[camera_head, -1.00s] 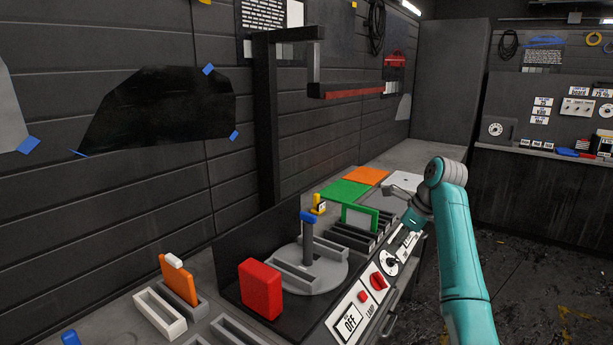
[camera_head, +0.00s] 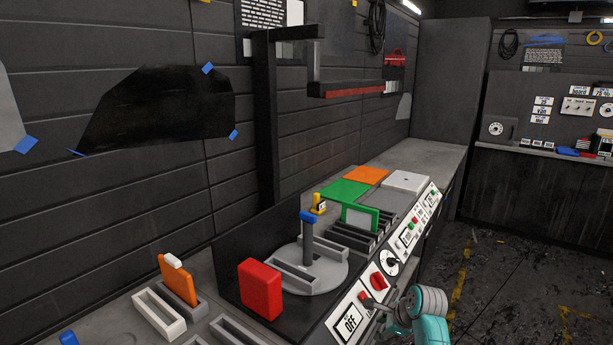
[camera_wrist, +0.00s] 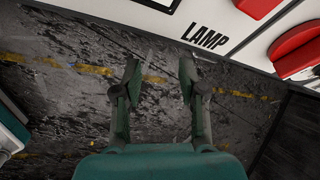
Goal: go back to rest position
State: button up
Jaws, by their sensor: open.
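My gripper (camera_wrist: 158,75) is open and empty in the wrist view, its two fingers apart above the dark, scuffed floor (camera_wrist: 60,110). The front panel with the LAMP label (camera_wrist: 205,36) lies just beyond the fingertips, and a red knob (camera_wrist: 298,48) is at its right. In the head view, my teal arm shows at the bottom, beside the panel's front edge near the OFF display (camera_head: 349,322). The fingers are hard to make out there.
The bench carries a round grey turntable (camera_head: 325,275), a red block (camera_head: 261,288), an orange piece in a slot (camera_head: 178,284), a green framed piece (camera_head: 361,219) and a white plate (camera_head: 406,181). A dark post with an overhead arm (camera_head: 267,130) rises behind. Floor to the right is open.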

jog(key=s+a+f+n+t+h, duration=0.15)
jog(key=s+f+n, duration=0.25)
jog(key=s+f, duration=0.95)
jog(key=s+a+f+n+t, duration=0.1)
jog(key=s+f+n+t, duration=0.15)
jog(key=s, duration=0.75)
jog(key=s+f+n+t, duration=0.1)
jog(key=s+f+n, duration=0.15)
jog(key=s, duration=0.65)
jog(key=s+r+n+t+h, duration=0.1)
jog(key=s+r+n, duration=0.25)
jog(key=s, duration=0.55)
jog(key=s+r+n+t+h, duration=0.1)
jog(key=s+r+n, duration=0.3)
jog(key=s, duration=0.6)
jog(key=s+r+n+t, duration=0.1)
jog(key=s+r+n, duration=0.1)
jog(key=s+r, duration=0.3)
jog(key=s+r+n+t, duration=0.1)
jog(key=s+r+n, duration=0.1)
jog(key=s+r, duration=0.4)
jog(key=shift+a+r, duration=0.25)
jog(key=shift+r, duration=2.6)
jog(key=shift+w+y, duration=0.1)
jog(key=shift+y, duration=0.15)
